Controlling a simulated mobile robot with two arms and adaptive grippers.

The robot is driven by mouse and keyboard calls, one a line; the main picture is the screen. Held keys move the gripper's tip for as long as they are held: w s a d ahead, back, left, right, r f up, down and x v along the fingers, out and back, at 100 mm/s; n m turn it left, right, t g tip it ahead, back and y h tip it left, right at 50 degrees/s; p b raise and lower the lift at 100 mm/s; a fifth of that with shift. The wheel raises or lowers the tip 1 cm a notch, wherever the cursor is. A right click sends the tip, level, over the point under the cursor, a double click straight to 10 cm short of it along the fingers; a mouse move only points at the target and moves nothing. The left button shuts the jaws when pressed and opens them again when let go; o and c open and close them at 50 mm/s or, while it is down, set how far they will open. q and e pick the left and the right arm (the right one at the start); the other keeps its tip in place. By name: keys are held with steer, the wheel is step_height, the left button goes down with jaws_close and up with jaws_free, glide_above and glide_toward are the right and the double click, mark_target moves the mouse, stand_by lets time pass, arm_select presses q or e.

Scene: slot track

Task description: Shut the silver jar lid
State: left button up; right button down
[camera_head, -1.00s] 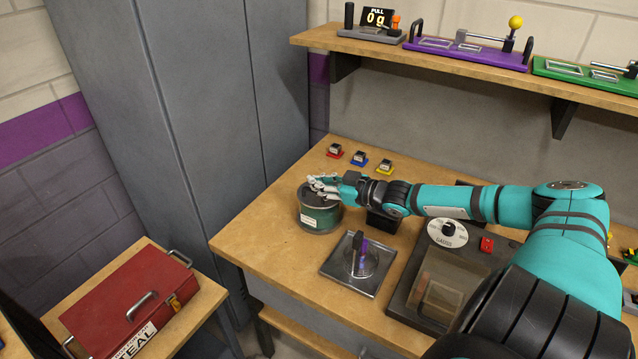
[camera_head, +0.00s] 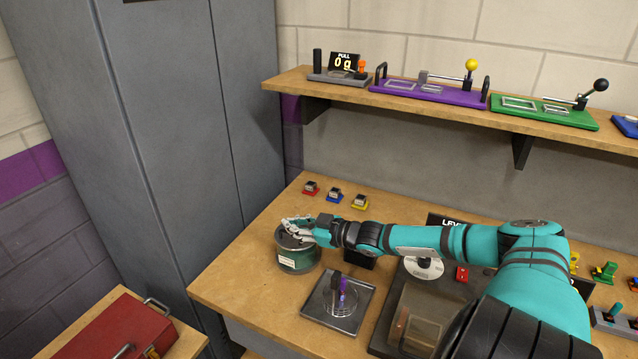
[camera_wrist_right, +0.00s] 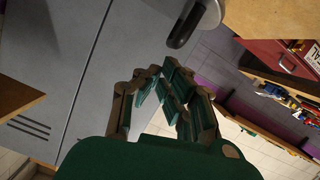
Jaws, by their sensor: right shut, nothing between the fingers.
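A green jar (camera_head: 298,262) with a pale label stands on the wooden table, left of centre in the head view. Its grey top (camera_head: 290,243) is partly hidden by my right gripper (camera_head: 292,229), so I cannot tell how the lid sits. My right gripper is at the jar's top, its fingers shut and empty; whether they touch is unclear. In the right wrist view the fingers (camera_wrist_right: 170,85) are close together. A silver rounded part with a black handle (camera_wrist_right: 186,24) shows beyond them; I cannot tell whether it belongs to the jar. My left gripper is out of view.
A silver square plate (camera_head: 315,309) with a clear round piece stands in front of the jar. Red (camera_head: 311,188), blue (camera_head: 335,195) and yellow (camera_head: 360,202) small blocks sit behind. A dark panel lies right. A red toolbox (camera_head: 115,335) is lower left, and a shelf (camera_head: 290,80) hangs above.

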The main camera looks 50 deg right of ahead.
step_height(320, 180, up, 3)
steer(key=shift+a+f+p, duration=0.1)
steer(key=shift+a+p, duration=0.05)
steer(key=shift+p, duration=0.5)
arm_select(q)
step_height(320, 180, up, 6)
steer(key=p, duration=0.3)
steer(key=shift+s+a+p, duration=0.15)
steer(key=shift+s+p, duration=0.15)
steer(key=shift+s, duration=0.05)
arm_select(e)
steer(key=v, duration=1)
steer(key=shift+s+a, duration=0.1)
